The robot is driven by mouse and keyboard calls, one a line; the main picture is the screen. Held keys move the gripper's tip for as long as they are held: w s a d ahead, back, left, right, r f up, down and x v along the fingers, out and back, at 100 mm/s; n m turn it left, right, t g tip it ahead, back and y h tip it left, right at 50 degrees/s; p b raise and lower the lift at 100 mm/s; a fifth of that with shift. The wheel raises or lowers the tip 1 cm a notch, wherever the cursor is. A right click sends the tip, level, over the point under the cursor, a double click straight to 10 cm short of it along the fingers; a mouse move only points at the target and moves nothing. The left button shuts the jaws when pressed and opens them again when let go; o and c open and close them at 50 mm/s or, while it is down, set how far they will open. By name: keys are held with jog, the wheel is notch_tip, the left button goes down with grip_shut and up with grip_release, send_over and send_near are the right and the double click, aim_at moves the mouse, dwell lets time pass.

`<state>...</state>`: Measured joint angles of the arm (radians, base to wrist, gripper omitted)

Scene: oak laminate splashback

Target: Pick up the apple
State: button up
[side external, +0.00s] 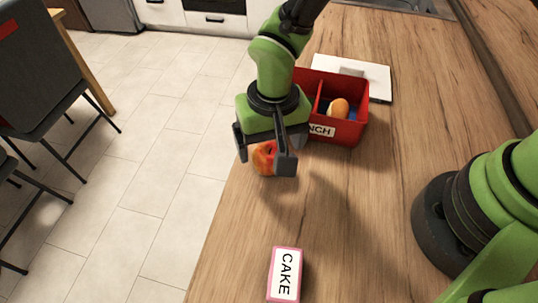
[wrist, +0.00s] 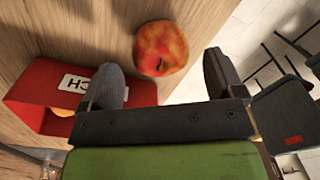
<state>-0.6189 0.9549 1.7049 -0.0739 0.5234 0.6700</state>
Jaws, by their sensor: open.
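The red and yellow apple (side external: 264,158) is near the left edge of the wooden counter, partly hidden behind a finger of my gripper in the side view. My gripper (side external: 267,152) is open, pointing down over the apple. In the wrist view the apple (wrist: 161,48) shows whole, between and a little beyond the two fingertips of my gripper (wrist: 160,75). Nothing is held, and I cannot tell whether a finger touches the apple.
A red lunch box (side external: 345,130) with an orange-brown item (side external: 338,108) inside stands close behind my gripper. A white board (side external: 378,78) lies behind it. A pink and white cake box (side external: 285,274) lies at the front. The counter between is clear. Its left edge drops to the floor.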

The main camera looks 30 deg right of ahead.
aim_at(268, 148)
jog(key=f, duration=0.4)
jog(key=shift+w+a+f, duration=0.1)
jog(key=shift+w+f, duration=0.05)
jog(key=shift+w, duration=0.05)
jog(key=c, duration=1)
jog(key=shift+c, duration=0.2)
